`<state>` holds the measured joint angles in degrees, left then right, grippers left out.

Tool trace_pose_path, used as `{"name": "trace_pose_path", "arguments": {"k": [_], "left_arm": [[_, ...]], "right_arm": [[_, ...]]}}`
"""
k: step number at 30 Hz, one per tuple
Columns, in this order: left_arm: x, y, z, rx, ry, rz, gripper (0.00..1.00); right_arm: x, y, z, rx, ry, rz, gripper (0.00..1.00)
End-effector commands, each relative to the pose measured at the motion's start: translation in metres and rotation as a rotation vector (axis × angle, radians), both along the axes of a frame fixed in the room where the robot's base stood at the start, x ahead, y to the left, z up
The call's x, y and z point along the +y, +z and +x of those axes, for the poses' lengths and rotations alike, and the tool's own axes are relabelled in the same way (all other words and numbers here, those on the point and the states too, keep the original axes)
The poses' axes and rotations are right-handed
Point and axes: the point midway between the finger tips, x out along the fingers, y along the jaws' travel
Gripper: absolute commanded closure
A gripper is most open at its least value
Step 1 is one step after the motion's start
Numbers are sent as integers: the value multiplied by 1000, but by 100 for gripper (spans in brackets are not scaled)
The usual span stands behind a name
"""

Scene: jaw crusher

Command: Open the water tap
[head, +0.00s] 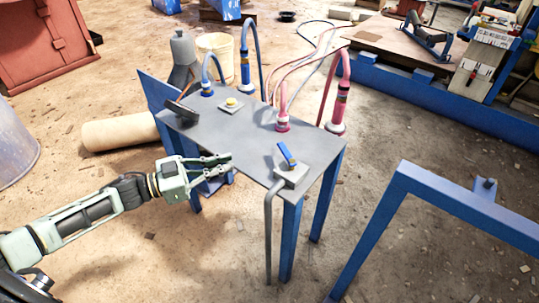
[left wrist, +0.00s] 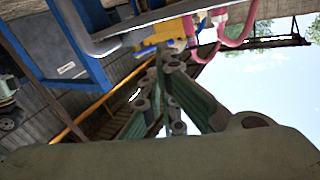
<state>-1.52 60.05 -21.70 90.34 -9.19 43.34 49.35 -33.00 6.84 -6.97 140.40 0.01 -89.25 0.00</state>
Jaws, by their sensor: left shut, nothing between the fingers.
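The water tap appears to be the small grey block with a blue lever (head: 287,154) on the front right corner of a grey-topped table (head: 225,130). Its lever stands tilted up, and a grey pipe (head: 267,235) bends down from the block over the table's edge. My left gripper (head: 228,163) is shut and empty at the table's front edge, left of the tap and apart from it. In the left wrist view its fingers (left wrist: 168,62) point up the picture. I cannot clearly make out the tap there. My right gripper is not in view.
A blue frame (head: 440,195) stands at the right. A tan roll (head: 118,132) lies behind my left arm.

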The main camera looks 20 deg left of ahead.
Motion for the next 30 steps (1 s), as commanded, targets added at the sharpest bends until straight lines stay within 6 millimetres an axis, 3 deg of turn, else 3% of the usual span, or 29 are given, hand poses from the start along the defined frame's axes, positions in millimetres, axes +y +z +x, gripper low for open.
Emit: {"name": "trace_pose_path", "arguments": {"k": [3, 8, 28, 30], "left_arm": [[7, -1, -4, 113, 7, -86, 100], [4, 0, 0, 147, 9, -119, 100], [-86, 1, 75, 140, 9, -115, 100], [-91, 0, 79, 143, 9, -116, 100]], "right_arm": [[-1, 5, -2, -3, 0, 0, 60], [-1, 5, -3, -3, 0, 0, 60], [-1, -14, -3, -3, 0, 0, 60], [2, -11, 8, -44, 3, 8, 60]]}}
